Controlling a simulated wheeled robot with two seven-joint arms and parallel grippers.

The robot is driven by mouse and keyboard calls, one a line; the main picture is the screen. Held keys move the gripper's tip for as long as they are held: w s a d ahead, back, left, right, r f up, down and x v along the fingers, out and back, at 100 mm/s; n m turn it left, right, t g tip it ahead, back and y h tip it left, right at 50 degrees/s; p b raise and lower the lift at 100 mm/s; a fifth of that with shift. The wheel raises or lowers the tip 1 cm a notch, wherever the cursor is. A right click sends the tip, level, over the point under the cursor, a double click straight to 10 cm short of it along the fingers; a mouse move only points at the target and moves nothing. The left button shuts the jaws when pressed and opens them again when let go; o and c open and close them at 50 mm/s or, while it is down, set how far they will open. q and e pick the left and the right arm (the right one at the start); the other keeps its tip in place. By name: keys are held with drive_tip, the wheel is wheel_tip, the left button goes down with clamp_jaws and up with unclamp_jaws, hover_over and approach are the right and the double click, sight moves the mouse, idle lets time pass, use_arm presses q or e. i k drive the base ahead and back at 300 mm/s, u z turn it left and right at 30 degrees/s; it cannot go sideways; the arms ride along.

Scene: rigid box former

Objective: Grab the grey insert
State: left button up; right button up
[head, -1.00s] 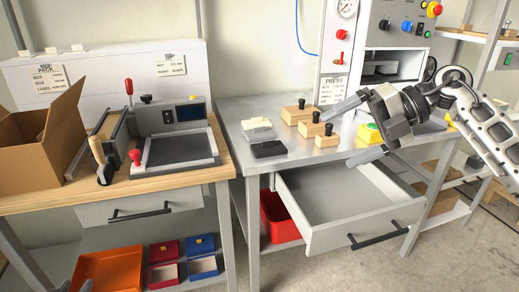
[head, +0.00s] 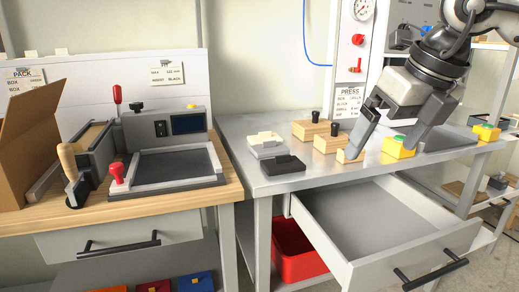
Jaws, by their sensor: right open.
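A pale cream piece (head: 264,138) sits on the steel table at left, with a light grey piece (head: 268,151) showing under or against it. A dark, nearly black piece (head: 284,165) lies just in front of them. I cannot tell for certain which is the grey insert; the light grey piece matches best. My right gripper (head: 381,150) is open and empty, fingers pointing down, well to the right of these pieces. Its fingers are around or above a yellow box with a green button (head: 398,147), with no clear contact. My left gripper is not in view.
Wooden blocks with black knobs (head: 311,130) stand between the pieces and my right gripper. An open, empty drawer (head: 370,215) juts out below the table front. A red bin (head: 297,255) sits under the table. At left is a wooden bench with a box-forming device (head: 178,163).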

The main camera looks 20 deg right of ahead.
sight(271, 148)
drive_tip(key=i, duration=1.15)
